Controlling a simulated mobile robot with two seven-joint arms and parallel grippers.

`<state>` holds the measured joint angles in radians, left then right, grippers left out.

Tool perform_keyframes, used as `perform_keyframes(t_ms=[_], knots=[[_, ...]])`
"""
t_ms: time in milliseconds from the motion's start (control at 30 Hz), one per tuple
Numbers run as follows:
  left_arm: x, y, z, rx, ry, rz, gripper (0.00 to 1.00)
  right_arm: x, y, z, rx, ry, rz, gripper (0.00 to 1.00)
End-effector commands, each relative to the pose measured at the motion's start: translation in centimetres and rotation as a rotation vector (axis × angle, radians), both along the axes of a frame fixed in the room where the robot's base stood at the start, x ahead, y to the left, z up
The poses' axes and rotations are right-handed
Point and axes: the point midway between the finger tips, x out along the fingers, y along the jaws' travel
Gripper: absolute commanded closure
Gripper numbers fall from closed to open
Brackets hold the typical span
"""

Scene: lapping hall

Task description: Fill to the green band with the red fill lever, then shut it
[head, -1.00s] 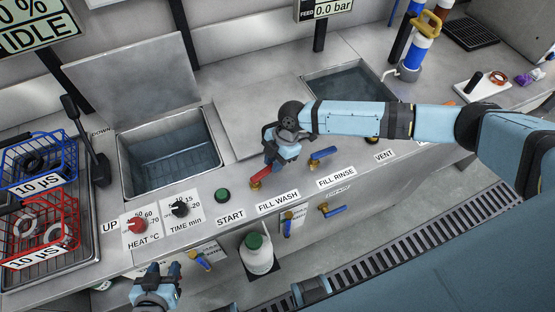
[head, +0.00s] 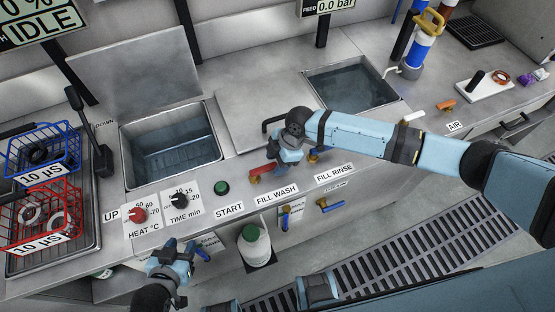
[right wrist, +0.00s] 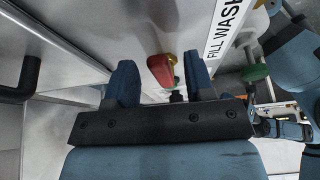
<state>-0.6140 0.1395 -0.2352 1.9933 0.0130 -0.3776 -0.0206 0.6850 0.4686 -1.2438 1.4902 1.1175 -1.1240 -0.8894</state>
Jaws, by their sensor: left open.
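The red fill lever (head: 262,169) sits on a brass valve above the FILL WASH label (head: 276,194). In the right wrist view the red lever (right wrist: 162,70) lies between the fingers of my right gripper (right wrist: 160,82), with gaps beside it. My right gripper (head: 283,163) is open at the lever's right end in the head view. The left tank (head: 170,148) has bluish water in it; I cannot make out a green band. My left gripper (head: 186,253) is open and empty in front of the counter, below the TIME dial.
A second tank (head: 352,82) with water stands right of a flat lid (head: 265,100). A blue lever (head: 320,152) is close to my right gripper. Wire baskets (head: 40,210) stand at left. A white bottle (head: 255,246) stands below the counter. The display reads IDLE.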

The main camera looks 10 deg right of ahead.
Motion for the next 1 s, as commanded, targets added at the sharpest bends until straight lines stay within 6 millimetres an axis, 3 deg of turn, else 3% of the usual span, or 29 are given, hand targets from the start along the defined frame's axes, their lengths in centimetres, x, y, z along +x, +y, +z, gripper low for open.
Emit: perform_keyframes(t_ms=[333, 800, 1000], knots=[[0.0, 0.0, -0.1, 0.000, -0.001, 0.000, 0.57, 0.2, -0.4, 1.0, 0.001, -0.003, 0.000, 0.51], [0.0, 0.0, -0.9, 0.000, -0.001, 0.000, 0.57, 0.8, -4.2, 10.1, 0.000, -0.004, 0.001, 0.51], [0.0, 0.0, -1.1, 0.000, 0.000, 0.000, 0.57, 0.9, -5.0, 12.3, -0.001, -0.002, 0.000, 0.51]])
